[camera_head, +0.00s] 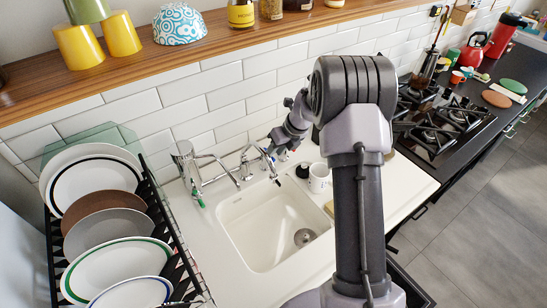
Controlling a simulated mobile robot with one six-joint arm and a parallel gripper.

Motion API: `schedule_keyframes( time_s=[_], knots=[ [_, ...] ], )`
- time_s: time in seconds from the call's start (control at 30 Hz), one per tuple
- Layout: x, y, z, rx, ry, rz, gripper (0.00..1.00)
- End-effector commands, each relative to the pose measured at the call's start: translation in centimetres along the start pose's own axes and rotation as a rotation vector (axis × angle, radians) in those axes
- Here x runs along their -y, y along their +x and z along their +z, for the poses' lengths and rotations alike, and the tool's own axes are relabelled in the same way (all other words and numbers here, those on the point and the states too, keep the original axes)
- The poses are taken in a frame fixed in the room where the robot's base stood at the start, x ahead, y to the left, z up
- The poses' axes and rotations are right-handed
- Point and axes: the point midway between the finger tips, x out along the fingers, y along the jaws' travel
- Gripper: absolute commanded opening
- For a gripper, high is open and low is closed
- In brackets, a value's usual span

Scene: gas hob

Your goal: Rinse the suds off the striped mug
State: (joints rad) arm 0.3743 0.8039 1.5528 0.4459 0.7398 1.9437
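A white mug (319,179) stands on the white counter just right of the sink (272,226). It carries small dark marks; I cannot make out stripes or suds on it. The tap (247,163) rises behind the sink, and the visible basin is empty apart from its drain. My gripper (276,154) is at the back of the sink, close to the tap and left of the mug. It is small and partly mixed with the tap, so its fingers and anything between them are unclear.
A black rack (172,228) of plates fills the left side. A small dark object (302,171) sits beside the mug. A gas hob (437,124) lies to the right, with a red kettle (472,52) beyond. A wooden shelf (140,68) with cups and jars runs above.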

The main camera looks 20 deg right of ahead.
Motion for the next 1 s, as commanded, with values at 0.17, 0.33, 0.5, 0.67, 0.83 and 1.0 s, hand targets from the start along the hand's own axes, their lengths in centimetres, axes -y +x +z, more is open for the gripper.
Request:
schedule_keyframes(
  time_s=[0.17,0.33,0.5,0.67,0.83,1.0],
  knots=[
    [0.0,1.7,0.0,0.001,0.000,0.000,0.31],
    [0.0,1.8,0.1,0.001,0.000,0.000,0.31],
    [0.0,1.8,0.1,0.001,0.000,0.000,0.19],
    [0.0,1.8,0.0,0.000,0.000,0.000,0.00],
    [0.0,1.7,0.1,-0.003,-0.011,0.005,0.00],
    [1.0,1.1,0.7,-0.044,-0.202,0.085,0.00]
  ],
)
